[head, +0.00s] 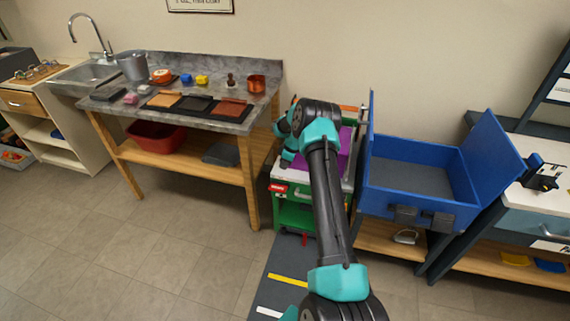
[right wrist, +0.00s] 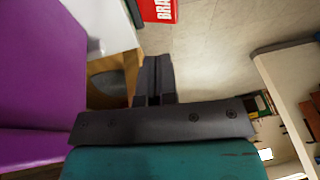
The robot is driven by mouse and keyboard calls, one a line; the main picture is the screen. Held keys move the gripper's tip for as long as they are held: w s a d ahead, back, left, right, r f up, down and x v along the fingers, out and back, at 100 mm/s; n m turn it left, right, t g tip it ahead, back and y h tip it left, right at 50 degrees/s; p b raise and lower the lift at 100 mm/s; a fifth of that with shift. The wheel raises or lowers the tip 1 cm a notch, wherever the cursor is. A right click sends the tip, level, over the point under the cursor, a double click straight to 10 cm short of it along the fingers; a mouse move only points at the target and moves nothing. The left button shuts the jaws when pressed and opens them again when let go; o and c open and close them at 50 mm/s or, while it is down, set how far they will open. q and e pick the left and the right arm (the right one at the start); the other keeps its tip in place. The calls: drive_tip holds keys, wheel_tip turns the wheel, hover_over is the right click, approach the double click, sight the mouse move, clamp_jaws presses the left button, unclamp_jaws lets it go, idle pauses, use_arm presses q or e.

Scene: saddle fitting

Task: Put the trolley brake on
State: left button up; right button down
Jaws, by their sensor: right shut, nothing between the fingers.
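The trolley (head: 300,196) is a green cart with a pale top, standing between the wooden bench and the blue box. A red label (head: 278,188) is on its front left corner, and it shows in part in the right wrist view (right wrist: 158,10), reading "BRA". A small red part (head: 304,239) shows low at the trolley's front; I cannot tell if it is the brake. A purple object (head: 345,150) lies on the trolley top and fills the left of the right wrist view (right wrist: 40,70). My right gripper (right wrist: 156,62) is shut and empty, near the label. My left gripper is not seen.
A dark floor strip with yellow and white bars (head: 288,279) runs in front of the trolley. A bench with trays (head: 180,130) stands left, an open blue box (head: 415,195) right. Tiled floor at front left is clear. My right arm hides part of the trolley.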

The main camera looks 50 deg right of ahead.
approach(276, 188)
drive_tip(key=x, duration=0.5)
drive_tip(key=shift+w+d+f, duration=0.25)
drive_tip(key=shift+w+d, duration=0.05)
drive_tip(key=shift+s+a+f, duration=0.1)
drive_tip(key=shift+a+f, duration=0.1)
drive_tip(key=shift+f, duration=0.35)
drive_tip(key=shift+a, duration=0.15)
drive_tip(key=shift+f, duration=0.1)
